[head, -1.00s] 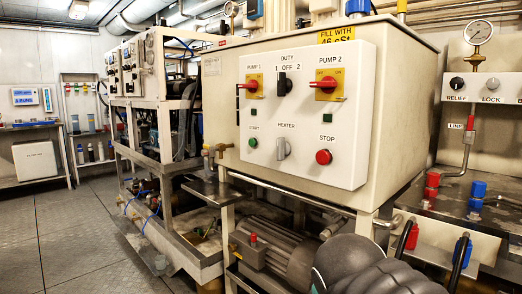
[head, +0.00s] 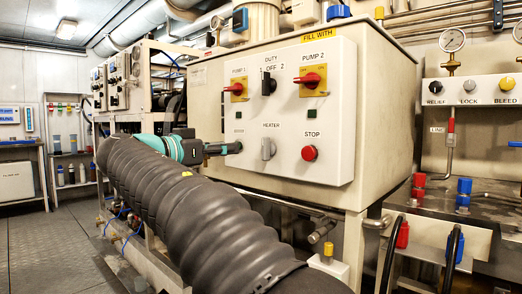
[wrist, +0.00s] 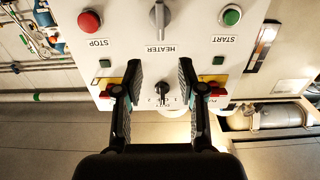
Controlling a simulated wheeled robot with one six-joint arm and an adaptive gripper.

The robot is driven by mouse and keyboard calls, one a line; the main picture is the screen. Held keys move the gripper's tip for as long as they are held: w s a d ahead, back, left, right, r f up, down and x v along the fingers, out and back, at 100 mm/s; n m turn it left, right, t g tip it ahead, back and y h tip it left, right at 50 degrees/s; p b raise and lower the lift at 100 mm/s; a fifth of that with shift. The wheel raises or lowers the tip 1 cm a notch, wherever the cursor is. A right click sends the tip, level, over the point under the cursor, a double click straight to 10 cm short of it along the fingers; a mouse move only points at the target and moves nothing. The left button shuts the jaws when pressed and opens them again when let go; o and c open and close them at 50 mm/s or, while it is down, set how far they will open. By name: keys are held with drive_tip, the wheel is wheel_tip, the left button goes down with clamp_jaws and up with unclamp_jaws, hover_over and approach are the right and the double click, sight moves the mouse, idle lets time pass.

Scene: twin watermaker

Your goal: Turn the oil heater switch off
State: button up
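The oil heater switch (head: 268,148) is a grey pointer knob under the HEATER label on the white control panel (head: 300,175). Its grip bar stands upright. In the wrist view, which is upside down, the heater switch (wrist: 159,18) is at the top middle, beyond my fingertips. My gripper (wrist: 159,70) is open and empty there, its two black fingers apart with the black DUTY switch (wrist: 163,90) seen between them. In the head view my gripper (head: 235,148) is left of the heater switch, covering part of the start button area. Contact with the panel cannot be told.
The red STOP button (head: 309,153) is right of the heater switch. Red-handled PUMP 1 (head: 237,89) and PUMP 2 (head: 311,80) switches are above. The green START button (wrist: 231,15) shows in the wrist view. A gauge panel (head: 470,92) stands at the right.

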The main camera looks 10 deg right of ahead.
sight(263, 143)
drive_tip(key=x, duration=1.3)
drive_tip(key=shift+w+d+r, duration=0.1)
drive_tip(key=shift+w+d, duration=0.15)
drive_tip(key=shift+d, duration=0.05)
drive_tip(key=shift+c, duration=0.2)
clamp_jaws()
